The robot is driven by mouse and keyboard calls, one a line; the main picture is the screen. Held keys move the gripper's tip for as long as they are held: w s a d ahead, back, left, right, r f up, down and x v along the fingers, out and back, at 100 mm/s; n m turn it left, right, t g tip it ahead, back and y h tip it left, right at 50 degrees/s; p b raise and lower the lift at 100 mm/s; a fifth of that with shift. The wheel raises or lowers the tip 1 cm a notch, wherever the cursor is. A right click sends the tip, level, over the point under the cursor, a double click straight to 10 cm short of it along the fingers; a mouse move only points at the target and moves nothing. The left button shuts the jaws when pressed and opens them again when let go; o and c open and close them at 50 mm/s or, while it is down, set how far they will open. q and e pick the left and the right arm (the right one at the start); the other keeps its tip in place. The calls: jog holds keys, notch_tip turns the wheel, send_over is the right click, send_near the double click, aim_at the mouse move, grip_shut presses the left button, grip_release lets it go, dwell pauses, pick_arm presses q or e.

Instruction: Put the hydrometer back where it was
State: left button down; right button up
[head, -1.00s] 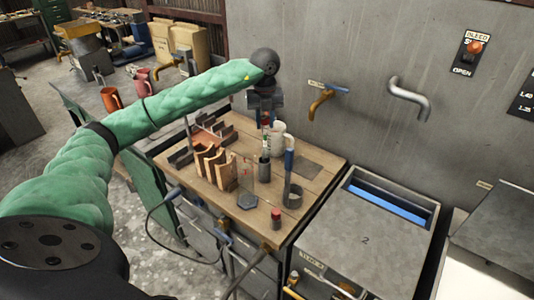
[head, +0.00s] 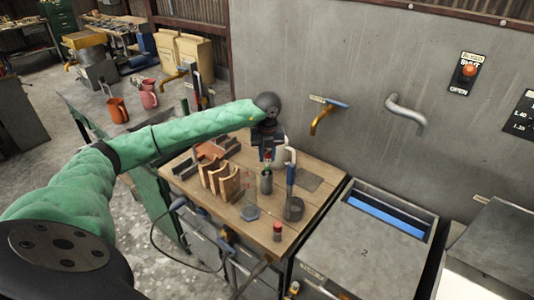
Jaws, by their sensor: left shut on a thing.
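My left gripper (head: 267,150) points down over the wooden bench top (head: 318,206), its fingers shut on the hydrometer (head: 267,158). Only a small part of the hydrometer shows, with red and green colour. It is upright, directly above a dark narrow cylindrical holder (head: 266,183). Its lower end is hidden or too small to make out, so I cannot tell how far it is inside the holder. A clear jar on a hexagonal grey base (head: 249,213) stands in front and to the left. My right gripper is not in view.
A dark cup (head: 294,210) with a blue-handled tool (head: 291,174) stands close on the right. Wooden curved racks (head: 222,182) stand on the left. A small red-capped bottle (head: 277,231) is near the front edge. A grey tank (head: 364,248) adjoins the bench.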

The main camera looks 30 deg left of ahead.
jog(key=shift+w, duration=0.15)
pick_arm(q)
jog(key=c, duration=1.1)
grip_release()
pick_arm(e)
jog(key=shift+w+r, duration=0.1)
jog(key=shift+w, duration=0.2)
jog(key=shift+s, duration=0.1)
pick_arm(q)
jog(key=shift+r, duration=0.15)
jog(key=shift+r+b, duration=0.25)
jog(key=shift+b, duration=0.05)
notch_tip(320, 180, up, 3)
jog(key=shift+f+b, duration=0.2)
jog(key=shift+b, duration=0.4)
notch_tip(320, 180, up, 7)
jog(key=b, duration=0.2)
jog(key=shift+r+b, duration=0.2)
jog(key=shift+b, duration=0.1)
jog(key=shift+r, duration=0.7)
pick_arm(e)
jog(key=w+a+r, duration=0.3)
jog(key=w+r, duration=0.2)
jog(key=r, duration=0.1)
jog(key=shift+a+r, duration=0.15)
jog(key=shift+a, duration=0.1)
